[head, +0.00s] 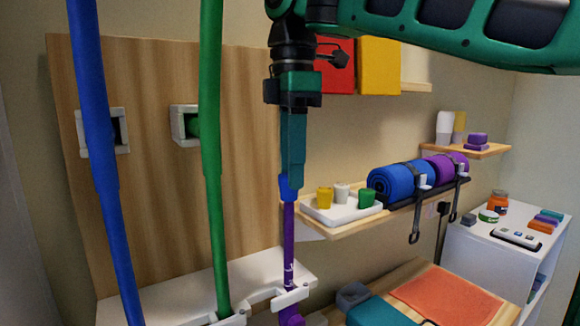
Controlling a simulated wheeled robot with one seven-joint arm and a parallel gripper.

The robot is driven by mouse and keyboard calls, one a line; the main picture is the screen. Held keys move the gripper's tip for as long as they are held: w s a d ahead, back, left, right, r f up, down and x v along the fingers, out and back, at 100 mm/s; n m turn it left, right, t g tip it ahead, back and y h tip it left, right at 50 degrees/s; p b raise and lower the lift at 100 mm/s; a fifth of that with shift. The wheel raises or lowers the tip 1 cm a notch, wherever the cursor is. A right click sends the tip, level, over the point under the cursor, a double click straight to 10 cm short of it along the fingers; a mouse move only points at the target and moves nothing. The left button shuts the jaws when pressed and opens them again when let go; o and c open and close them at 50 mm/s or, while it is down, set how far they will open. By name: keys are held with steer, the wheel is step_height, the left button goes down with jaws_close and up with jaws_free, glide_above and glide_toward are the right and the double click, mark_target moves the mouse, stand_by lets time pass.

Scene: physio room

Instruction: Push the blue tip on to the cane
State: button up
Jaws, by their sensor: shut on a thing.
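My gripper (291,183) points straight down and is shut on the blue tip (284,187), of which only a part shows between and below the fingers. The thin purple cane (288,240) stands upright directly below it, its lower part at a white clip (290,298). The tip meets the top of the cane in this view. How far the cane's end reaches inside the tip is hidden.
A thick blue pole (98,160) and a green pole (211,150) stand to the left before a wooden panel (155,75). A white tray (345,214) with yellow, white and green tips lies on the shelf at right, beside a rolled blue mat (398,180).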

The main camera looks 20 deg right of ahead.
steer(key=shift+f, duration=1.65)
stand_by(0.4)
steer(key=o, duration=1.7)
steer(key=shift+r, duration=4.05)
